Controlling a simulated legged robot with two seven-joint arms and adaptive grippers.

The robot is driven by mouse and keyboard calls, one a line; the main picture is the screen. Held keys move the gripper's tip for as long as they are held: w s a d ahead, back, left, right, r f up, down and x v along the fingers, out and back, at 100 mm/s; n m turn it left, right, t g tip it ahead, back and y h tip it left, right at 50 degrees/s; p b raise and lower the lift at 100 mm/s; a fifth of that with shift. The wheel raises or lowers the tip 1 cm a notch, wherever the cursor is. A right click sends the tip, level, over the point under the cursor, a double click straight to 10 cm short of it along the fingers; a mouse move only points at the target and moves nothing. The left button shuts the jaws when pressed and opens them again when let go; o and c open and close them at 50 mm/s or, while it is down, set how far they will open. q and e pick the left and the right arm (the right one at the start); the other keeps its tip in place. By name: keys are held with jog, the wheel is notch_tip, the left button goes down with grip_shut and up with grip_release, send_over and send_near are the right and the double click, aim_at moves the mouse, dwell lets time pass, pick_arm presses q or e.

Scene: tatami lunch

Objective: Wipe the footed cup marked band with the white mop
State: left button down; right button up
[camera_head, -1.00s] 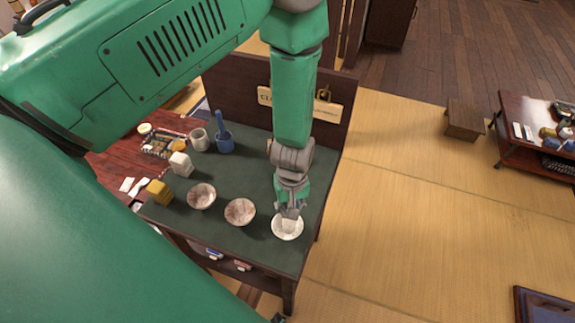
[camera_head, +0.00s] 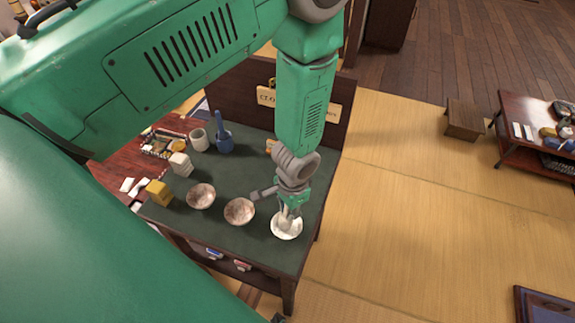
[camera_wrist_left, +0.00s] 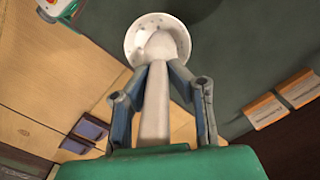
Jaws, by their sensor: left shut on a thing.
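A pale, wide-mouthed cup (camera_head: 291,235) stands near the front right corner of the green-topped table. My left gripper (camera_head: 289,212) is directly above it. In the left wrist view the gripper (camera_wrist_left: 160,72) is shut on the white mop (camera_wrist_left: 155,110), its handle running back between the fingers. The mop's rounded head lies inside the outline of the cup (camera_wrist_left: 131,42), whose white inner wall shows dark specks. I cannot tell how firmly they touch. The cup's foot and any band mark are hidden. My right gripper is not in view.
Two brownish bowls (camera_head: 239,211) (camera_head: 201,196) stand left of the cup. A signed panel (camera_head: 238,88) rises at the back.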

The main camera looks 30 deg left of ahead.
pick_arm(q)
jog(key=n, duration=0.6)
jog(key=shift+w+d, duration=0.15)
jog(key=n, duration=0.8)
jog(key=shift+w+d+h, duration=0.15)
jog(key=shift+h, duration=0.25)
jog(key=m, duration=0.6)
jog(key=shift+a+m, duration=0.2)
jog(key=shift+m, duration=0.1)
jog(key=m, duration=0.7)
jog(key=shift+a+y, duration=0.3)
jog(key=shift+y, duration=0.1)
